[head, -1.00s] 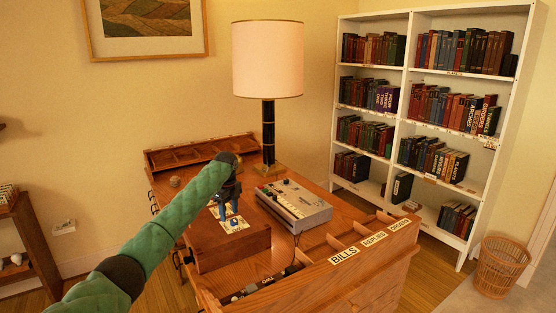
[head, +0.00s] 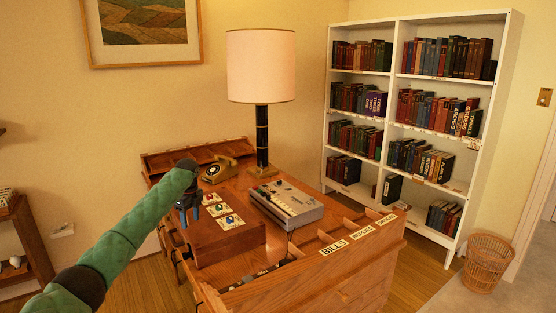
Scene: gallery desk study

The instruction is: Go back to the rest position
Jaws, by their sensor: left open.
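My left gripper (head: 188,215) hangs from the green arm that comes in from the left. It is open, pointing down over the left end of a wooden box (head: 232,243) on the desk. I cannot tell whether the fingers touch anything. My right gripper is not in view.
A grey machine with keys (head: 286,203), a lamp (head: 262,130) and a brass telephone (head: 219,170) stand on the wooden desk. Labelled slots (head: 345,243) line its right front edge. A white bookcase (head: 391,125) and a wicker basket (head: 486,264) stand at right.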

